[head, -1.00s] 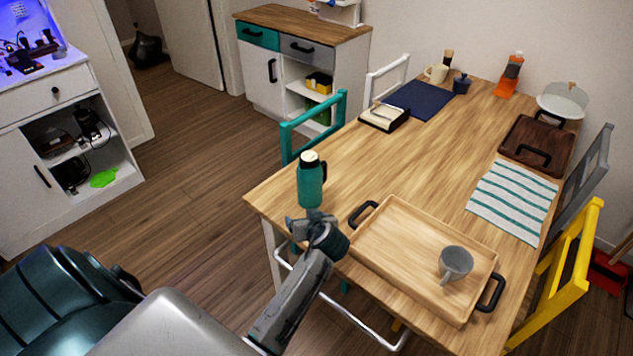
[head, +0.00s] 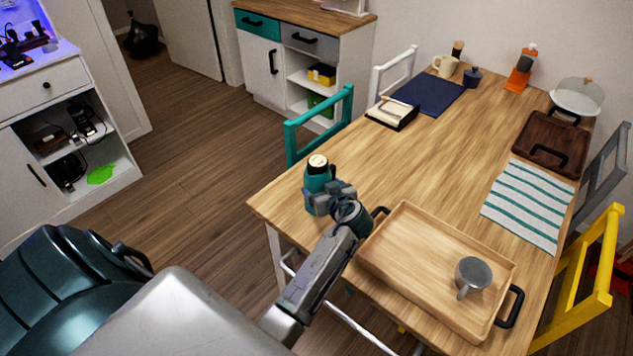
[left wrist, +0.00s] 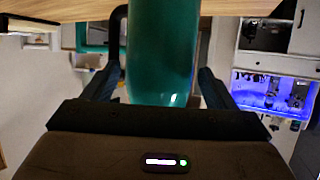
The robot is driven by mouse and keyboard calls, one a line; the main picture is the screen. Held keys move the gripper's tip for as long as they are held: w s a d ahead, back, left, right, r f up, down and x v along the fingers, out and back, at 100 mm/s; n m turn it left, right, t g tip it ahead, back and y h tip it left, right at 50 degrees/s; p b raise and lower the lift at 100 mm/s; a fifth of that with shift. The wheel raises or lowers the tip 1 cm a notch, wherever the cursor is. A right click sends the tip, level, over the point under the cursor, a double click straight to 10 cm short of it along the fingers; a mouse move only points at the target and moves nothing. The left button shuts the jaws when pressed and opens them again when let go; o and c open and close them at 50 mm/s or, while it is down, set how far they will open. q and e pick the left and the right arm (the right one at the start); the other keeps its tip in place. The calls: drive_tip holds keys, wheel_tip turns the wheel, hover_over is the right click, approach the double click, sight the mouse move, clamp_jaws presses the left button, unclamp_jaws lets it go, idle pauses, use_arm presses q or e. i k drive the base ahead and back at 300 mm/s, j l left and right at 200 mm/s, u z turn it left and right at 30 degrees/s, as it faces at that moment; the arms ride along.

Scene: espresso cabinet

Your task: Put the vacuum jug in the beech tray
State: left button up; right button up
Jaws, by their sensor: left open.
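The teal vacuum jug (head: 318,176) with a cream top stands upright near the table's left corner. My left gripper (head: 330,198) is at the jug, its open fingers on either side of the body. In the left wrist view the teal jug (left wrist: 163,50) fills the space between the two dark fingers (left wrist: 160,90), with gaps beside it. The beech tray (head: 410,242) with black handles lies on the table to the right of the gripper. A grey mug (head: 473,275) stands in the tray's right part. My right gripper is not in view.
The wooden table (head: 400,165) is clear behind the tray. A striped cloth (head: 526,205), a dark tray (head: 545,145) and a navy mat (head: 428,94) lie further back. Teal (head: 318,125) and yellow (head: 585,275) chairs stand at the edges.

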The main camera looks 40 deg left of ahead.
sight(415, 247)
drive_tip(key=i+j, duration=0.1)
drive_tip(key=j, duration=0.2)
drive_tip(key=k+l, duration=0.25)
drive_tip(key=l, duration=0.35)
drive_tip(key=k+l, duration=0.1)
drive_tip(key=l, duration=0.35)
drive_tip(key=i+l, duration=0.4)
drive_tip(key=k+l+z, duration=0.05)
drive_tip(key=l, duration=0.05)
